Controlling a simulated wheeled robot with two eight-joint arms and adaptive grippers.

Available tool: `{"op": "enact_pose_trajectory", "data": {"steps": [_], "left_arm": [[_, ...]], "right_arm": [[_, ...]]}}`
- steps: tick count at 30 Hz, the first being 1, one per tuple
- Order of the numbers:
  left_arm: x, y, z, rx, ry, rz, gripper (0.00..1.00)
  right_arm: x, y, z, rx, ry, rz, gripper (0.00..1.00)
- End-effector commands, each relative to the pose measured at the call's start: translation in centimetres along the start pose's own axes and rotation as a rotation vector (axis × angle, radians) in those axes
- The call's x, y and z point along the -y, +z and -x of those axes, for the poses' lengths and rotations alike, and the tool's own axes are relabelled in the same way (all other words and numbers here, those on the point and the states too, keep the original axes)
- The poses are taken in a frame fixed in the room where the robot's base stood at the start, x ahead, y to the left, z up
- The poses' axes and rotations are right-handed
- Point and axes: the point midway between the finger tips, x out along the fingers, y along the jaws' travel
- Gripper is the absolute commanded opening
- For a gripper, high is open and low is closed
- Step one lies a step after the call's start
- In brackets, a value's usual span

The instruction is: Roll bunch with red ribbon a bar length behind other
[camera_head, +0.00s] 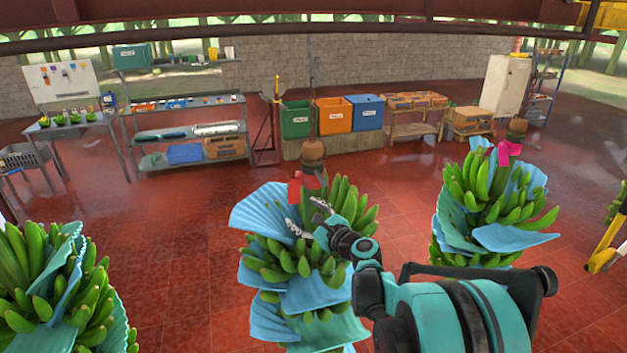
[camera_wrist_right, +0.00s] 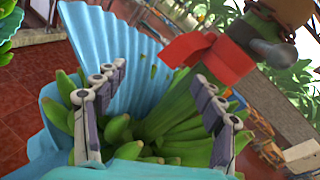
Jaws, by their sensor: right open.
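The bunch with the red ribbon (camera_head: 350,205) hangs in the middle of the head view, green bananas with pale blue sheets between them. Its red ribbon (camera_head: 295,188) is on the stem near the top, and also shows in the right wrist view (camera_wrist_right: 208,60). Another bunch (camera_head: 485,190) with a pink ribbon (camera_head: 508,151) hangs to the right, apart from it. My right gripper (camera_head: 305,217) is at the upper part of the red-ribbon bunch, below the ribbon. In the wrist view its fingers (camera_wrist_right: 158,88) are spread, with the green stem and bananas between and beyond them. My left gripper is out of view.
A third bunch (camera_head: 95,290) with blue sheets stands at the lower left. Behind are metal shelves (camera_head: 190,130), green, orange and blue bins (camera_head: 333,116), a wooden bench and a white fridge (camera_head: 505,85). Yellow equipment (camera_head: 604,250) is at the right edge. Red floor between is clear.

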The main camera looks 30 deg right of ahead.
Motion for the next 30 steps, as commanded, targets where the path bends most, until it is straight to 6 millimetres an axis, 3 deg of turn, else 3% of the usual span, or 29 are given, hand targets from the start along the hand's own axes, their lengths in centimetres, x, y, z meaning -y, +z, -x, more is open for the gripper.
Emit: {"op": "enact_pose_trajectory", "data": {"steps": [1, 3, 7, 11, 21, 30], "left_arm": [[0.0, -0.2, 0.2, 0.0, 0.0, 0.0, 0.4], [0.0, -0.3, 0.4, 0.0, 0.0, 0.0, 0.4], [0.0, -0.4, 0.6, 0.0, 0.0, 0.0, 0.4], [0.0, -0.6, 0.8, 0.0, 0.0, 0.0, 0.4], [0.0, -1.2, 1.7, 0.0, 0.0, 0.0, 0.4], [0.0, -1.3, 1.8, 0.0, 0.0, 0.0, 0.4]], "right_arm": [[2.2, -0.8, -0.3, 0.02, -0.043, -0.102, 0.7], [4.5, -1.6, -0.5, 0.05, -0.089, -0.23, 0.7], [6.9, -2.7, -0.6, 0.089, -0.138, -0.374, 0.7], [7.6, -2.8, -1.7, 0.1, -0.146, -0.409, 0.7], [8.4, -2.4, -6.9, 0.098, -0.146, -0.405, 0.7], [8.5, -2.4, -8.2, 0.098, -0.146, -0.403, 0.7]]}}
